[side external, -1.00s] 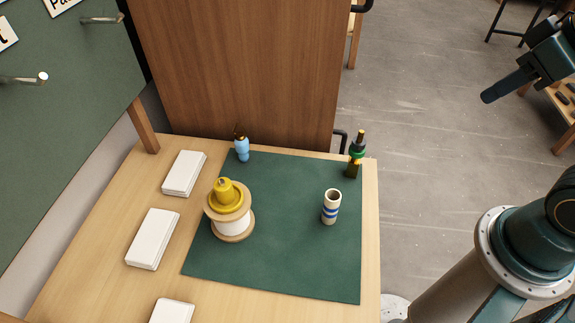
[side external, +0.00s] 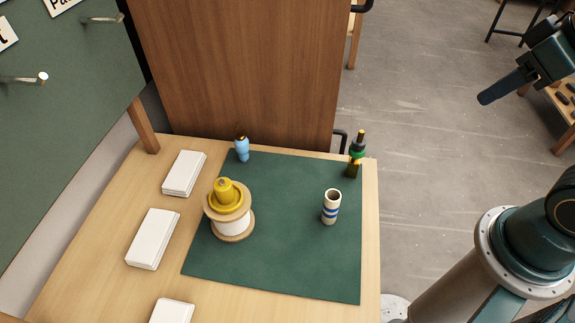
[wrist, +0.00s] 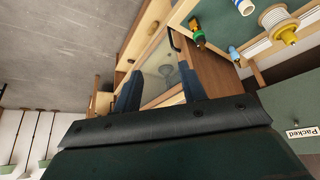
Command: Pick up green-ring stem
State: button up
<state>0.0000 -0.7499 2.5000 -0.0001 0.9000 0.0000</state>
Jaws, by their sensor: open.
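My gripper (side external: 483,97) is in the air to the right of the table, well apart from the stem. In the wrist view my gripper (wrist: 160,90) has its two dark fingers spread with nothing between them.
On the green mat (side external: 290,270) are a striped cylinder (side external: 331,208) and a spool with a yellow piece (side external: 229,205). A blue piece (side external: 242,150) stands at the back. White stacks (side external: 153,238) line the left. A brown panel (side external: 240,70) rises behind the table.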

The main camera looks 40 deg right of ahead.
jog(key=shift+o, duration=0.9)
jog(key=m+g, duration=0.6)
jog(key=m, duration=0.9)
send_over(361, 132)
notch_tip(361, 132, down, 4)
jog(key=shift+r, duration=0.2)
jog(key=shift+f, duration=4.35)
